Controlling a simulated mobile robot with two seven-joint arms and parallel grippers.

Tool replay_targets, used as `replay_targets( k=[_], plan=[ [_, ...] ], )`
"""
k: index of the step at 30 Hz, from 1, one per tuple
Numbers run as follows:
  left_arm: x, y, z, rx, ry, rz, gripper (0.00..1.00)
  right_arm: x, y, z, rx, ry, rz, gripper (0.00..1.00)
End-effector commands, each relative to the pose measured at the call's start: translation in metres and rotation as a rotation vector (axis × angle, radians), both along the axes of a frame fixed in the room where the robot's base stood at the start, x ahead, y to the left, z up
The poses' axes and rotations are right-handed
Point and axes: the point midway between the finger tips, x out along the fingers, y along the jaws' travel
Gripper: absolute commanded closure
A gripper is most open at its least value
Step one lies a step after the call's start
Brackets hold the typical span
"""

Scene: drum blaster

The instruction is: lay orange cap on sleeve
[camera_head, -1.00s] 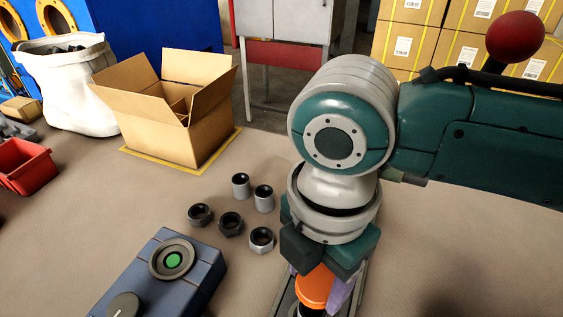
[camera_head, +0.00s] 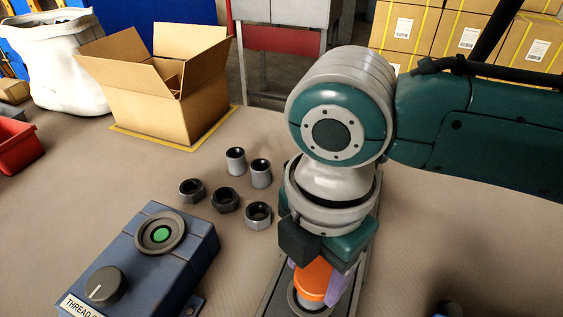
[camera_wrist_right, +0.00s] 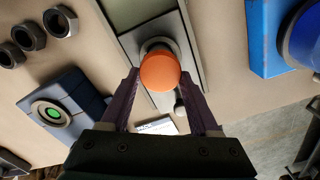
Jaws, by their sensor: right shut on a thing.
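The orange cap (camera_head: 312,280) is between the purple fingers of my right gripper (camera_head: 318,288), which points down and is shut on it. The cap also shows as an orange disc in the right wrist view (camera_wrist_right: 160,71). A grey round part with a dark ring (camera_head: 297,302) shows just below the cap, on the long metal fixture (camera_head: 350,297); it may be the sleeve. The cap hides part of it, and I cannot tell whether the two touch. My left gripper is not in view.
Two light grey cylinders (camera_head: 236,160) and several dark nuts (camera_head: 224,200) stand left of the fixture. A blue-grey box with a knob and green centre (camera_head: 163,235) is at the front left. An open cardboard box (camera_head: 160,115) stands behind.

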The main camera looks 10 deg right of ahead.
Motion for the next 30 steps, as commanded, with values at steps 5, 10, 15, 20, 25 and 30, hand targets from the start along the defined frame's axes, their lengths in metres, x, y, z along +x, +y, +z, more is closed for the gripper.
replay_targets(
  k=[5,10,15,20,25,30],
  plan=[
    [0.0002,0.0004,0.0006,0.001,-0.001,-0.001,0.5,-0.0001,0.0,0.0002,0.0,0.0,0.0,0.89],
    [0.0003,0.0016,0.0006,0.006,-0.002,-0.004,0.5,-0.0001,0.0,0.0002,0.0,0.0,0.0,0.89],
    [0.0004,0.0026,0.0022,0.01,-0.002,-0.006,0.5,-0.0001,0.0,0.0008,0.0,0.0,0.0,0.89],
    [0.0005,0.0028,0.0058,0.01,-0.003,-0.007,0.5,-0.0003,0.0001,0.0014,0.0,0.001,0.0,0.89],
    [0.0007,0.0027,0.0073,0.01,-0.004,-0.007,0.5,-0.0002,0.0001,0.0007,0.0,0.001,0.001,0.89],
    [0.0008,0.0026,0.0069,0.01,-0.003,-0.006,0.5,-0.0001,0.0,0.0003,0.0,0.0,0.001,0.89]
  ],
)
